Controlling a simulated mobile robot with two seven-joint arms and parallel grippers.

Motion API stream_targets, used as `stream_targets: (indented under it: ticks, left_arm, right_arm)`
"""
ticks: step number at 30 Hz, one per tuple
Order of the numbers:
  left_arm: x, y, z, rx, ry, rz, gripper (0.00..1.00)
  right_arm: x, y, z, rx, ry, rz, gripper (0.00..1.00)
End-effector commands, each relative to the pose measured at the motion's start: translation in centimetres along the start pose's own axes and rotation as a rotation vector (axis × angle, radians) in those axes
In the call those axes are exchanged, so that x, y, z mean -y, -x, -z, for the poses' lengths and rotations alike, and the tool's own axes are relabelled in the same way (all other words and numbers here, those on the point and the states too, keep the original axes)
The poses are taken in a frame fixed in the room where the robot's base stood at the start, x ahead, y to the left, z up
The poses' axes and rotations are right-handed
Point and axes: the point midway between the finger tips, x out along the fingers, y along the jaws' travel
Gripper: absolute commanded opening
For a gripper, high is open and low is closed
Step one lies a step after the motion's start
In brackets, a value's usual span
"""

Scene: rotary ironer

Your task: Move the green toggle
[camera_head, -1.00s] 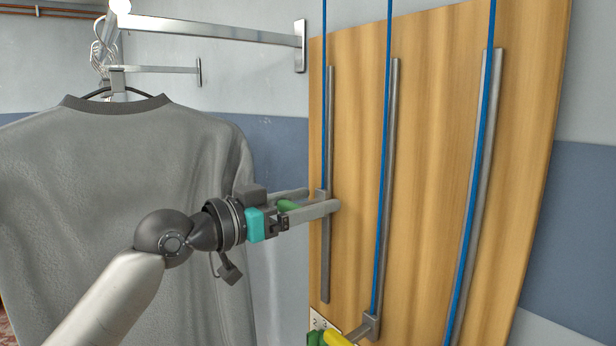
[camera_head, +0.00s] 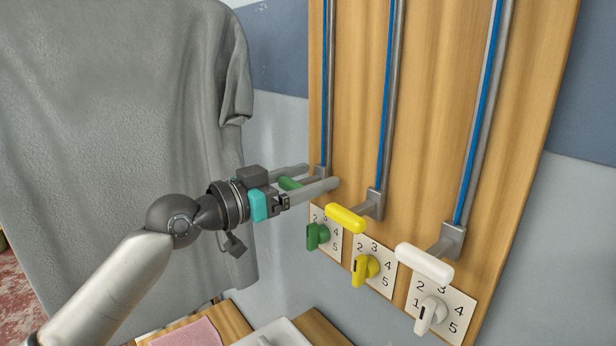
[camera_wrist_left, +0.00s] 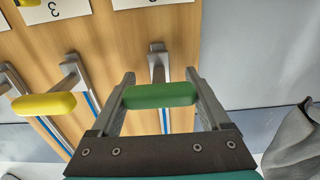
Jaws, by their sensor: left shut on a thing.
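The green toggle (camera_head: 289,184) is a rounded bar on a grey slider at the lower end of the leftmost rail (camera_head: 329,90) on the wooden board. It sits in line with the yellow and white handles. My left gripper (camera_head: 320,177) is shut on it. In the left wrist view the green toggle (camera_wrist_left: 160,95) lies crosswise between the two fingers of my left gripper (camera_wrist_left: 160,76), one at each end. The fingers partly hide the slider in the head view. My right gripper is not in view.
A yellow handle (camera_head: 345,219) and a white handle (camera_head: 424,264) sit at the bottom of the other rails. Numbered dials, green (camera_head: 317,236), yellow (camera_head: 365,270) and white (camera_head: 430,315), are below. A grey shirt (camera_head: 120,120) hangs at left, near my arm.

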Motion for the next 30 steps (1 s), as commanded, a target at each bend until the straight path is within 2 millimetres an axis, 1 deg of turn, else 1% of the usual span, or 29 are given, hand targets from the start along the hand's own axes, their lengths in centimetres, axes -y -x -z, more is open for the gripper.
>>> stream_targets:
  ticks: [1, 10, 11, 16, 25, 28, 30]
  left_arm:
    - [-0.1, -0.1, -0.9, 0.017, 0.004, -0.003, 0.00]
    - [-0.1, -0.1, -1.1, 0.021, 0.004, -0.003, 0.00]
    - [-0.1, -0.1, -1.1, 0.021, 0.004, -0.003, 0.81]
    - [-0.1, -0.1, -0.8, 0.014, 0.003, -0.002, 1.00]
    - [0.0, 0.2, -0.5, 0.008, 0.001, -0.001, 1.00]
    - [0.0, 0.9, -0.5, 0.008, 0.001, 0.000, 1.00]
    - [0.1, 1.9, -0.6, 0.009, 0.000, 0.001, 1.00]
  right_arm:
    - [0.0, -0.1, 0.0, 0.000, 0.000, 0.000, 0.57]
    - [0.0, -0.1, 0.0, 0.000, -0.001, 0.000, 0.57]
    - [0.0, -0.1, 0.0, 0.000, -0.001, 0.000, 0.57]
    - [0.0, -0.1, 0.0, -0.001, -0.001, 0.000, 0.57]
    - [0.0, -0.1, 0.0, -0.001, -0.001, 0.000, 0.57]
    - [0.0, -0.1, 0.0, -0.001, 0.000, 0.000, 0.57]
    - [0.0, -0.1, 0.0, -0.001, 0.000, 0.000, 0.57]
